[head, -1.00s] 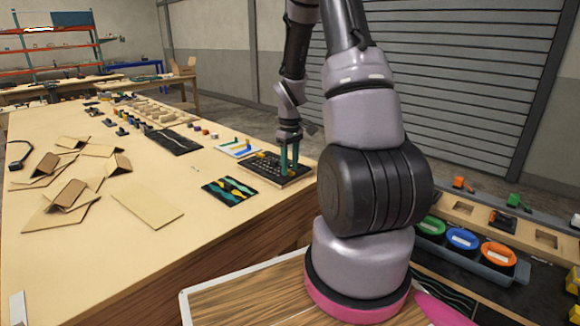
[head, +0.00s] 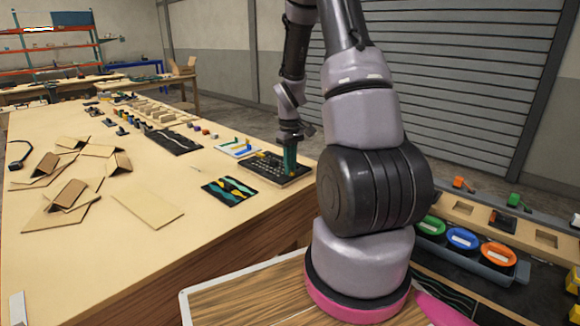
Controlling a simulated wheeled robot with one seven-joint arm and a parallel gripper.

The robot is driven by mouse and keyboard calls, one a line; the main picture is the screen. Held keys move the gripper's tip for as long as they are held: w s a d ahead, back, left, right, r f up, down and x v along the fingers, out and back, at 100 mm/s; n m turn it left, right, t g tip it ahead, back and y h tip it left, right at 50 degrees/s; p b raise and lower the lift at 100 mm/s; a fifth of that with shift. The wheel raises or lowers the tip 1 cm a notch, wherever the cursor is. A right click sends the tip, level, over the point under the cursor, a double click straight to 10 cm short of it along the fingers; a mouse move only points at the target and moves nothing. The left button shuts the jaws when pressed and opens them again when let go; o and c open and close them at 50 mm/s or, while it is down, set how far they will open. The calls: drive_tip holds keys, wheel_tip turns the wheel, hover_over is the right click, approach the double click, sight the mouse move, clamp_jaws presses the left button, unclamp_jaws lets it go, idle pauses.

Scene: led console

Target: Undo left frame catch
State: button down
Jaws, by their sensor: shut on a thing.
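The LED console (head: 262,172) is a dark, flat panel with rows of small round spots, near the right edge of the long wooden table. My gripper (head: 290,172) points down over the console's right part, its teal fingers close together. It is shut on a small part at the console, which the fingers hide. This seems to be the left frame catch, but it is too small to make out, and I cannot tell how it is set.
A black mat with green and yellow wavy shapes (head: 231,191) lies in front of the console. A white sheet with coloured pieces (head: 238,148) lies behind it. Cardboard pieces (head: 68,192) lie at the left. A bin with green, blue and orange round containers (head: 462,240) stands at the right.

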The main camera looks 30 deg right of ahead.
drive_tip(key=m, duration=0.4)
drive_tip(key=shift+d, duration=0.1)
drive_tip(key=m, duration=0.4)
drive_tip(key=shift+d+m, duration=0.1)
drive_tip(key=shift+m, duration=0.3)
drive_tip(key=m, duration=0.4)
drive_tip(key=shift+d, duration=0.1)
drive_tip(key=shift+s+m, duration=0.1)
drive_tip(key=shift+m, duration=1.8)
drive_tip(key=c, duration=0.9)
unclamp_jaws()
drive_tip(key=shift+o, duration=0.2)
